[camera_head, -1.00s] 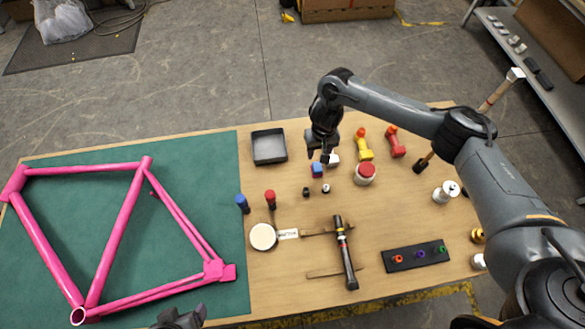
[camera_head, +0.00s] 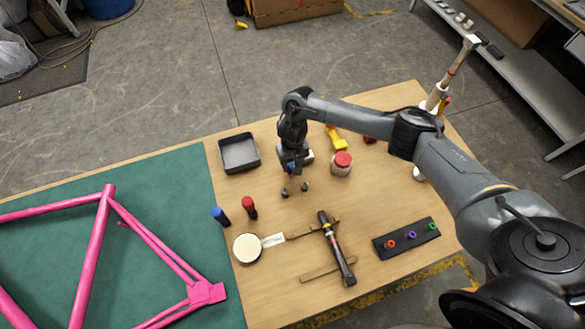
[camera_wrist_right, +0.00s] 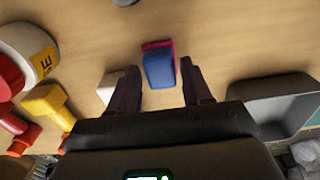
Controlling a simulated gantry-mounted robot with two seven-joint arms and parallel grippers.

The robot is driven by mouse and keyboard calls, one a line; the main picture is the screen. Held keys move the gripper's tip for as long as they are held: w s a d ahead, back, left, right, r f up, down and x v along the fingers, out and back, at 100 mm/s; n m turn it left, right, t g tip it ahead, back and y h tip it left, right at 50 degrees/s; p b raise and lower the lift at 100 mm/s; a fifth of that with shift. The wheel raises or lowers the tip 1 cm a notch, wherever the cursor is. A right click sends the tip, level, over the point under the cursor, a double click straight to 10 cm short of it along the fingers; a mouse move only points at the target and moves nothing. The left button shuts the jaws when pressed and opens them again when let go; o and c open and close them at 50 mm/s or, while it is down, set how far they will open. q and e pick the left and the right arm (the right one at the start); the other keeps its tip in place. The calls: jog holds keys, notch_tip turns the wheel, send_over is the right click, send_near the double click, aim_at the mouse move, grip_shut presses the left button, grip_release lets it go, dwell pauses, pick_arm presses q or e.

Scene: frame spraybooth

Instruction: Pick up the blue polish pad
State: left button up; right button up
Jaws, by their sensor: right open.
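The blue polish pad (camera_wrist_right: 159,70) is a small block, blue with a pink-red layer along one side. In the right wrist view it lies on the wooden table between the fingertips of my right gripper (camera_wrist_right: 160,78). The fingers are open, one on each side, with a gap to the pad. In the head view my right gripper (camera_head: 291,166) is down over the pad and hides most of it. My left gripper is not in view.
A white block (camera_wrist_right: 108,86) lies close beside one finger. A grey tray (camera_head: 239,171), a red-lidded jar (camera_head: 342,160) and a yellow tool (camera_head: 336,138) stand around the gripper. Two small dark knobs lie just in front.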

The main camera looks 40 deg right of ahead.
jog(key=shift+f, duration=0.5)
jog(key=shift+c, duration=0.2)
jog(key=c, duration=0.9)
jog(key=shift+o, duration=0.2)
jog(key=shift+r, duration=0.15)
